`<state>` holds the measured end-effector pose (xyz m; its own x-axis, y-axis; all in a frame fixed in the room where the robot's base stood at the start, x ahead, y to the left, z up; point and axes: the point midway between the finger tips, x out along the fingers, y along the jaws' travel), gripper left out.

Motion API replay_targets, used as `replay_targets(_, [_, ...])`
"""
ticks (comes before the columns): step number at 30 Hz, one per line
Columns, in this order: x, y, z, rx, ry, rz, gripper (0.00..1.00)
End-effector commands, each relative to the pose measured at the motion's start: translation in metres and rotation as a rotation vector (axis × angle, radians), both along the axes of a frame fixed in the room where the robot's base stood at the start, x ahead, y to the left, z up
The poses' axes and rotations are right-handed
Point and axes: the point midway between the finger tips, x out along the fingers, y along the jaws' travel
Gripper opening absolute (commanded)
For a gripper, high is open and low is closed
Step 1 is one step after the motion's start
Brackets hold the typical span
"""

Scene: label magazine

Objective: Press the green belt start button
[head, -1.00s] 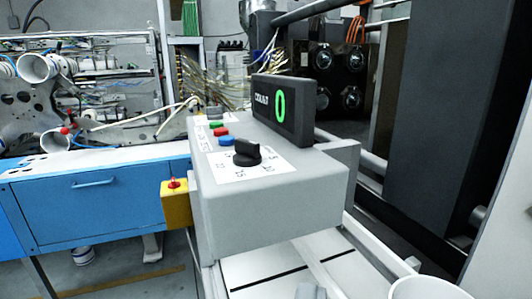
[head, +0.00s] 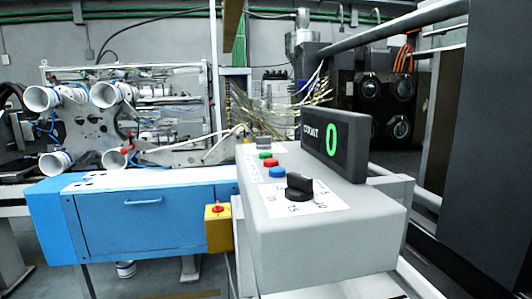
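The green belt start button (head: 265,156) is on top of the grey control box (head: 325,243), towards its far end. A red button (head: 271,163) and a blue button (head: 277,172) sit in line nearer to me, then a black rotary knob (head: 299,187) on a white dial label. A black counter display (head: 337,143) stands on the box's right side and shows a green 0. My gripper does not show in the head view.
A yellow box with a red button (head: 218,209) is at the control box's left side. A blue cabinet (head: 150,222) stands to the left. Rails and a dark machine panel (head: 490,150) are on the right.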

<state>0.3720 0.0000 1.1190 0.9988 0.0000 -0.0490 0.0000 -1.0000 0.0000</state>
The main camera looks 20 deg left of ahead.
Motion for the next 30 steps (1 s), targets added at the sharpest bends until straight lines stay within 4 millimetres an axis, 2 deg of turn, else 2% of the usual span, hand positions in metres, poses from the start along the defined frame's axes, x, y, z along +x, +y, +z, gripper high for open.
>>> replay_targets(1, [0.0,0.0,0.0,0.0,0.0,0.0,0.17])
replay_targets(3, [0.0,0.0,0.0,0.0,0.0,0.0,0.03])
replay_targets(4, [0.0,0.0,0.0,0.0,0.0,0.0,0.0])
replay_targets(30, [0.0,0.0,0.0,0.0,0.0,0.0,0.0])
